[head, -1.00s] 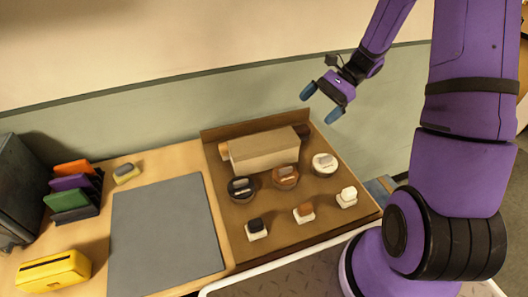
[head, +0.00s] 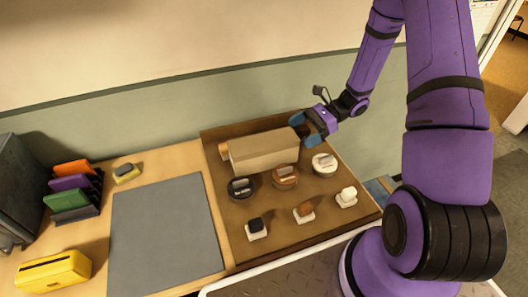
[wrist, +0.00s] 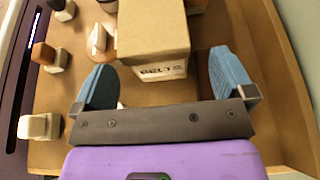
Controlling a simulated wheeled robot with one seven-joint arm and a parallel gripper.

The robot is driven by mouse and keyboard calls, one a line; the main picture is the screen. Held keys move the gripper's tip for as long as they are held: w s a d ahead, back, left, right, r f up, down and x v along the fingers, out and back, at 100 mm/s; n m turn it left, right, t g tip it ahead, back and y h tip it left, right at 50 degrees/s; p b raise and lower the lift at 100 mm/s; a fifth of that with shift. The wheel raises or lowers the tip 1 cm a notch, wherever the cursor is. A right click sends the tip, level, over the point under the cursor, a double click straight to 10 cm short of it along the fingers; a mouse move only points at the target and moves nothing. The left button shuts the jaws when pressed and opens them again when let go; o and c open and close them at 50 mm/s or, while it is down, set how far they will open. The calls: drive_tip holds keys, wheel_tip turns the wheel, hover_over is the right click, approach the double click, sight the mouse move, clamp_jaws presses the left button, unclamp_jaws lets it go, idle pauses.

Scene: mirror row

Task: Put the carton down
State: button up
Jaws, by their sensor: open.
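The carton (head: 264,152), a long tan box, rests in the back of the brown tray (head: 245,210). In the wrist view the carton (wrist: 152,28) shows its near end, with a white label reading "BELTS". My gripper (head: 306,129) is at the carton's right end. In the wrist view my gripper (wrist: 160,68) is open, with one blue finger on each side of that end and a gap on both sides. It holds nothing. The carton's far end is out of the wrist view.
Round stands with dark, brown and white tops, such as the black one (head: 241,187), sit in front of the carton. Small blocks on white bases (head: 257,229) stand nearer. A brown piece (head: 224,151) shows behind the carton. A grey mat (head: 165,235) lies clear at left.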

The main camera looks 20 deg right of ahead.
sight(295, 135)
drive_tip(key=x, duration=0.5)
drive_tip(key=shift+s+a+r, duration=0.1)
drive_tip(key=shift+s+a, duration=0.05)
drive_tip(key=shift+s, duration=0.1)
drive_tip(key=c, duration=1.1)
drive_tip(key=shift+c, duration=0.2)
drive_tip(key=shift+r, duration=0.15)
